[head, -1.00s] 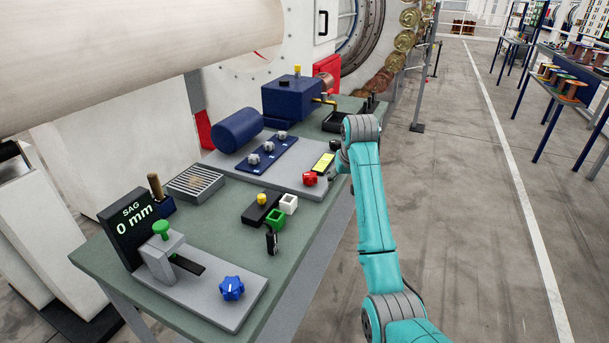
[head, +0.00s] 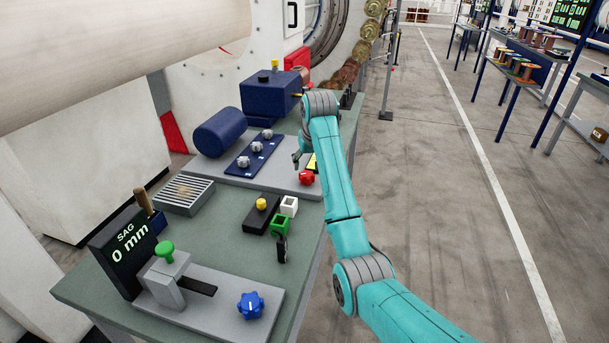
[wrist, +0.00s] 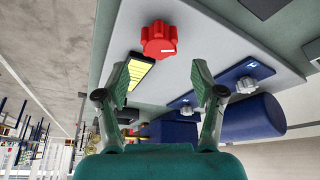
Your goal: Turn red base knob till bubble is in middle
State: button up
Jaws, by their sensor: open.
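The red base knob (head: 306,178) sits on the grey plate near its right front edge in the head view. It also shows in the wrist view (wrist: 159,40), with a white mark on its face. The yellow level vial (wrist: 136,73) lies beside it in a black holder; its bubble is too small to make out. In the head view my arm mostly covers the vial (head: 312,162). My gripper (wrist: 157,80) is open and empty, its two fingers apart, with the knob seen beyond and between the fingertips. In the head view my gripper (head: 299,160) hangs above the plate, just behind the knob.
A blue strip with several grey knobs (head: 257,153) and a blue cylinder (head: 220,132) lie left of the gripper. A blue box (head: 270,92) stands behind.

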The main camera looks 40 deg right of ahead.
aim_at(307, 173)
jog(key=x, duration=0.7)
jog(key=shift+f, duration=0.1)
jog(key=c, duration=1.1)
